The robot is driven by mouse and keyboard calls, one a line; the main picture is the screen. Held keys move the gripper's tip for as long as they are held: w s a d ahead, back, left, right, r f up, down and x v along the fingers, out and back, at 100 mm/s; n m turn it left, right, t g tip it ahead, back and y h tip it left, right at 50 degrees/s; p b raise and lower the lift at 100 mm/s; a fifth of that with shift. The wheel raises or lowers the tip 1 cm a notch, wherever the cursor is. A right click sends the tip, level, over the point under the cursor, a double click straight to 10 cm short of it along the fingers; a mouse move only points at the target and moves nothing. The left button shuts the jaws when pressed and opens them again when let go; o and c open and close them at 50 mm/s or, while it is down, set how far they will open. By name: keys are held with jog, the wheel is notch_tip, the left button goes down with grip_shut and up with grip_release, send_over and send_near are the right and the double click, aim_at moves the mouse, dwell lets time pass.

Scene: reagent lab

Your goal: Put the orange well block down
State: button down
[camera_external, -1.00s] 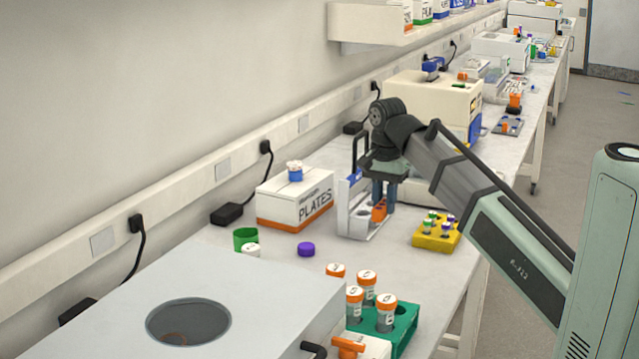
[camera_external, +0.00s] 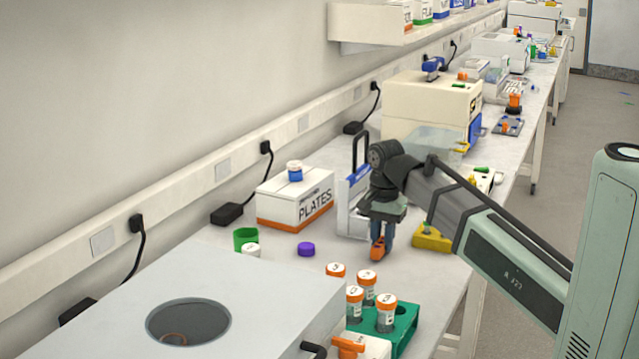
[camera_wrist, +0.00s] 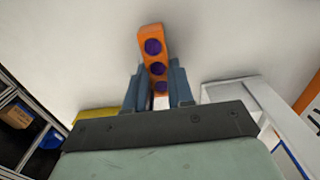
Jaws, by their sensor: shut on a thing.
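The orange well block (camera_external: 377,250) is between the fingers of my gripper (camera_external: 382,236), in front of the white rack and left of the yellow block. In the wrist view the orange well block (camera_wrist: 154,52) is long and narrow with dark purple round wells in a row. My gripper (camera_wrist: 158,88) is shut on its near end there. The block is low, close over the bench top (camera_external: 330,220); I cannot tell whether it touches the bench.
The white rack (camera_external: 348,218) with a black handle stands just behind my gripper. A green tube rack (camera_external: 405,325) with orange-capped tubes is in front. A purple cap (camera_external: 306,249) lies to the left.

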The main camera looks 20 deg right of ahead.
aim_at(382, 240)
jog(key=shift+f, duration=0.2)
jog(key=shift+f, duration=0.15)
jog(key=c, duration=1)
grip_release()
notch_tip(382, 240, up, 12)
jog(key=shift+r, duration=0.15)
